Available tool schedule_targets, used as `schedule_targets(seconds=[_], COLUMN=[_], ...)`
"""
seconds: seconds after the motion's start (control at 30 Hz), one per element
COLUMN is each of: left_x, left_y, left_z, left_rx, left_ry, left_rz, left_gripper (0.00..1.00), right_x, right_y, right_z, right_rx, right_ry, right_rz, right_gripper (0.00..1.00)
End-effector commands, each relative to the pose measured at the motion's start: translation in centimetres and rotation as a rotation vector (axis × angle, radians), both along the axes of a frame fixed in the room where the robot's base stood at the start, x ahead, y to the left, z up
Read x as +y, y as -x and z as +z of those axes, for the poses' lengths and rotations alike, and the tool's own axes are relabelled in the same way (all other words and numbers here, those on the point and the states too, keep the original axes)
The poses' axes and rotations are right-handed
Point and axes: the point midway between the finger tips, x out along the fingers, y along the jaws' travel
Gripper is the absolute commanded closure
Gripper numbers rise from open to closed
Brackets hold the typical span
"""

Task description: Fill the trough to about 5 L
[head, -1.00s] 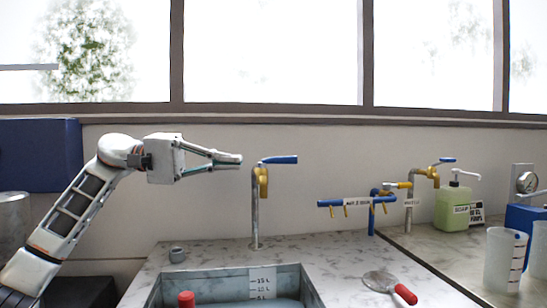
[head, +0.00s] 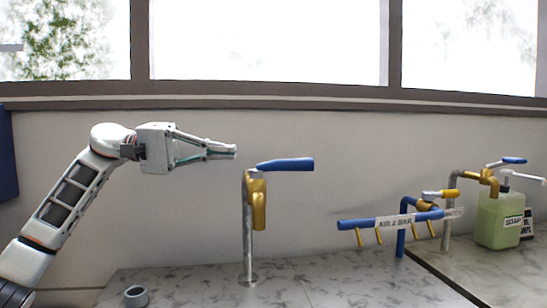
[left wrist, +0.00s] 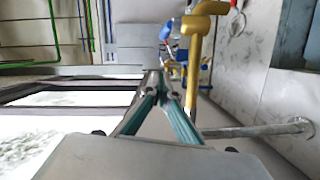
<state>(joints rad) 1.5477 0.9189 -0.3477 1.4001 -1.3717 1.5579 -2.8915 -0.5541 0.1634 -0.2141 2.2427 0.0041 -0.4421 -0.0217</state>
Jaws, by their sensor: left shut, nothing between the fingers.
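The trough tap (head: 258,200) is brass on an upright grey pipe, with a blue lever (head: 285,164) pointing right. My left gripper (head: 236,152) is shut and empty. In the head view its tips show just left of the lever and slightly above it, apart from it. In the left wrist view the closed fingertips (left wrist: 163,88) show beside the brass tap (left wrist: 200,20). The trough lies below the head view; what seems its bluish wall (left wrist: 292,30) shows at the right of the left wrist view. Its water level cannot be read. My right gripper is not in view.
A blue air bar (head: 392,222) with brass outlets stands right of the tap. Further right are another brass tap (head: 480,177) and a green soap bottle (head: 500,218). A grey ring (head: 136,296) sits on the counter left of the tap. The wall is behind.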

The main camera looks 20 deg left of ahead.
Motion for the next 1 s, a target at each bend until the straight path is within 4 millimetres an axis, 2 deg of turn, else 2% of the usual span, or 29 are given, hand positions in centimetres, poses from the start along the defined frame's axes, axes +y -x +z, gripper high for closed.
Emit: schedule_targets(seconds=[0.17, 0.27, 0.7, 1.0], left_x=[-0.6, -1.7, -9.7, -11.3], left_y=[-0.1, -0.5, -3.4, -0.7], left_z=[0.1, 0.0, -0.3, -1.1], left_rx=[-0.001, -0.002, -0.001, -0.001], left_ry=[-0.001, 0.000, 0.001, -0.002], left_rz=[-0.002, -0.003, -0.004, -0.001], left_gripper=[1.00, 1.00, 1.00, 1.00], right_x=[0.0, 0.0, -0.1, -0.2], right_y=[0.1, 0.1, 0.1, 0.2], right_z=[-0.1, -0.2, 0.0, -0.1], right_rx=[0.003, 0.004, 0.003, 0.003], right_ry=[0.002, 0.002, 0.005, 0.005], right_rz=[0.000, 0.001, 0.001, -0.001], right_gripper=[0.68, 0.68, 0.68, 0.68])
